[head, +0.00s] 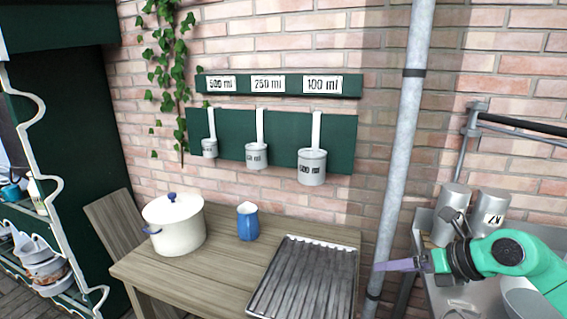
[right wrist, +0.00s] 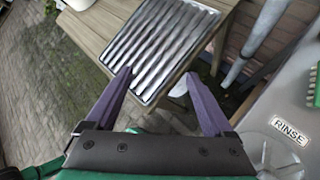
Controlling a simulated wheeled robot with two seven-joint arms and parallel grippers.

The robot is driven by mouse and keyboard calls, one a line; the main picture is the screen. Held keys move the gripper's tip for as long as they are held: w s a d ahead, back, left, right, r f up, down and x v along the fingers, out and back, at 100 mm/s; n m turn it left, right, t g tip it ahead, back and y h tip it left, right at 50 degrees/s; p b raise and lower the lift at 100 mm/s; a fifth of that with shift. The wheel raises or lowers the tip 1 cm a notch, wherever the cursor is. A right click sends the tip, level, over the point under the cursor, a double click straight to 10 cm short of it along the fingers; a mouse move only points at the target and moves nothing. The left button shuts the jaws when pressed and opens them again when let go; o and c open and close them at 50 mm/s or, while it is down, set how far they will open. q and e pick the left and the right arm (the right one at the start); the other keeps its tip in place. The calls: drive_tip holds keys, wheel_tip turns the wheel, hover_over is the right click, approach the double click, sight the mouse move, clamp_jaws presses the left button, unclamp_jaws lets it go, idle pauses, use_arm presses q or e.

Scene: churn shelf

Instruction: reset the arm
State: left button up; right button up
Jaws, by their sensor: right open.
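My right arm comes in from the right in the head view, green with a dark wrist. Its gripper (head: 398,265) points left, between the ribbed metal tray and the metal sink. In the right wrist view the two purple fingers of the gripper (right wrist: 158,88) are spread apart with nothing between them. The ribbed tray (right wrist: 160,45) lies beyond the fingertips on the wooden table. My left gripper is not in view.
A white pot (head: 176,228) and blue jug (head: 247,224) stand on the wooden table (head: 215,272). Measuring cups (head: 312,168) hang on a green board. A grey pipe (head: 402,130) rises beside the gripper. Metal canisters (head: 455,205) stand at the sink. A shelf of crockery is at left.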

drive_tip(key=w+a+r+m+t+y, duration=0.1)
drive_tip(key=a+r+m+t+y, duration=0.5)
drive_tip(key=a, duration=0.4)
drive_tip(key=w+d+m+t+h, duration=0.1)
drive_tip(key=d+m+t+h, duration=0.6)
drive_tip(key=m, duration=0.7)
drive_tip(key=s+d+f+m+g+h, duration=0.2)
drive_tip(key=d+f+m+g+h, duration=0.15)
drive_tip(key=f+m, duration=0.2)
drive_tip(key=s+d+f+m+g+h, duration=0.2)
drive_tip(key=d+f+m+g+h, duration=0.1)
drive_tip(key=f+m+h, duration=0.3)
drive_tip(key=s+a+f+m+g+y, duration=0.25)
drive_tip(key=s+f+g, duration=0.25)
drive_tip(key=s+f, duration=0.4)
drive_tip(key=s+a+f+m+g+y, duration=0.2)
drive_tip(key=s+a+f+g, duration=0.3)
drive_tip(key=s+f, duration=0.5)
wheel_tip(320, 180, down, 23)
drive_tip(key=s+d+g, duration=0.2)
drive_tip(key=s, duration=0.1)
drive_tip(key=s+d+f+g, duration=0.1)
drive_tip(key=s+d+f, duration=0.1)
drive_tip(key=s+f, duration=1.1)
drive_tip(key=s, duration=0.2)
drive_tip(key=shift+s+d+n, duration=0.3)
drive_tip(key=shift+s+d, duration=0.1)
